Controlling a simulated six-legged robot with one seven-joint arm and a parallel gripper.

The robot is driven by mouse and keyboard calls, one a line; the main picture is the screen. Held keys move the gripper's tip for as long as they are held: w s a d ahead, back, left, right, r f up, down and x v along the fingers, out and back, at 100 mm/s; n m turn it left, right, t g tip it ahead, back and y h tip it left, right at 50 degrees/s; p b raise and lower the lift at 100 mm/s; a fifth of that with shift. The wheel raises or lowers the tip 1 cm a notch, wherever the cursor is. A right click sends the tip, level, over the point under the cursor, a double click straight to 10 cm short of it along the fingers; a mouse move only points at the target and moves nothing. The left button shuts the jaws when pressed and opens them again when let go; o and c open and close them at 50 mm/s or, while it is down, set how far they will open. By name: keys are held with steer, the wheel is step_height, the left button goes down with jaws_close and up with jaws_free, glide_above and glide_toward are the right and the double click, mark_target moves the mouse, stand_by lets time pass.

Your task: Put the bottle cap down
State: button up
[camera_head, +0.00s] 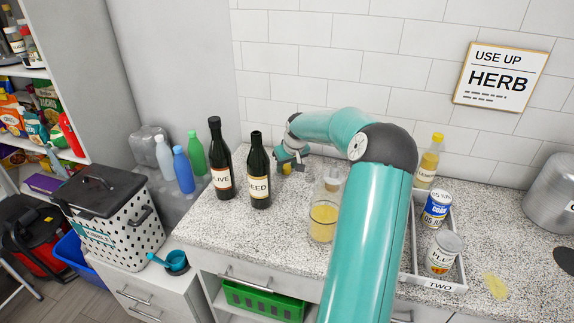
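My gripper (287,163) is at the end of my teal arm, low over the back of the speckled counter, just right of the dark bottles. A small yellow thing (287,169), possibly the bottle cap, shows at its fingertips. I cannot tell whether it is gripped or resting on the counter. A dark bottle labelled SEED (259,185) stands upright left of my gripper; its top looks uncapped. A dark bottle labelled OLIVE (221,177) stands upright to its left. The finger gap is too small to make out.
A glass container with yellow contents (322,222) stands right of the SEED bottle, partly behind my arm. Counter in front of the dark bottles is clear.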

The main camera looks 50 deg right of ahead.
steer(key=shift+o, duration=0.6)
steer(key=shift+r, duration=0.25)
steer(key=v, duration=1.1)
steer(key=shift+r, duration=0.4)
steer(key=shift+s, duration=0.15)
